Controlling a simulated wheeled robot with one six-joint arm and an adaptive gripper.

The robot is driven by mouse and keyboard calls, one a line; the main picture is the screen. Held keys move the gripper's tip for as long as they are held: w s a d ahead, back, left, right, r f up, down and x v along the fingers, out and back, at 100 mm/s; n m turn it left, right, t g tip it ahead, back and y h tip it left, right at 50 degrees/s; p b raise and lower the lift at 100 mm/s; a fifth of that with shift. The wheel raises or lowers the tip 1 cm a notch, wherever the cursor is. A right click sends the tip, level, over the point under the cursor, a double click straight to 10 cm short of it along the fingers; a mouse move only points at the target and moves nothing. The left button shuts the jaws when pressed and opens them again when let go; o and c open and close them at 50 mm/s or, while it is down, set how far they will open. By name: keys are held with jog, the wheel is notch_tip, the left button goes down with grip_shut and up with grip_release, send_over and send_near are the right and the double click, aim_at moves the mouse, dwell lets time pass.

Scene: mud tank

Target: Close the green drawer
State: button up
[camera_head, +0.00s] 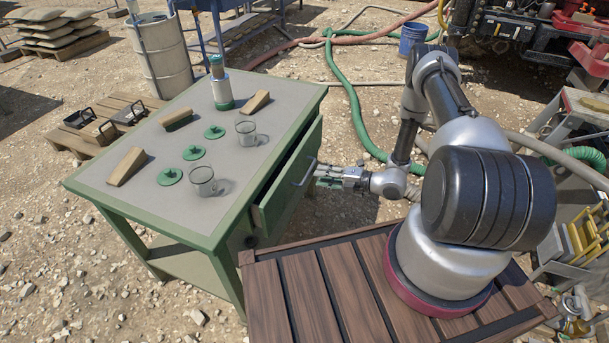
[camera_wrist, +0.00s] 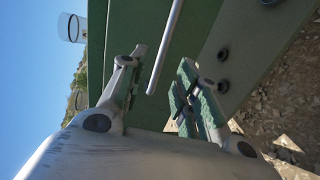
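The green drawer (camera_head: 287,190) stands pulled out from the right side of the green-framed table (camera_head: 112,207); a dark gap shows behind its front. A grey bar handle (camera_head: 304,172) crosses the drawer front. My gripper (camera_head: 318,171) is at the handle, facing the drawer front. In the wrist view the handle (camera_wrist: 166,45) runs between the two spread fingers of my gripper (camera_wrist: 163,60), with a gap seen on each side. I cannot tell whether the fingers touch the drawer front.
On the tabletop are glass beakers (camera_head: 202,181), wooden-backed brushes (camera_head: 127,166), green discs (camera_head: 170,176) and a capped bottle (camera_head: 219,85). A wooden slatted platform (camera_head: 305,295) lies before the table. Hoses (camera_head: 360,120) cross the gravel behind.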

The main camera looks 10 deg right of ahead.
aim_at(307, 173)
jog(key=x, duration=0.6)
jog(key=shift+w+a, duration=0.15)
jog(key=shift+a, duration=0.1)
jog(key=shift+c, duration=0.5)
grip_shut()
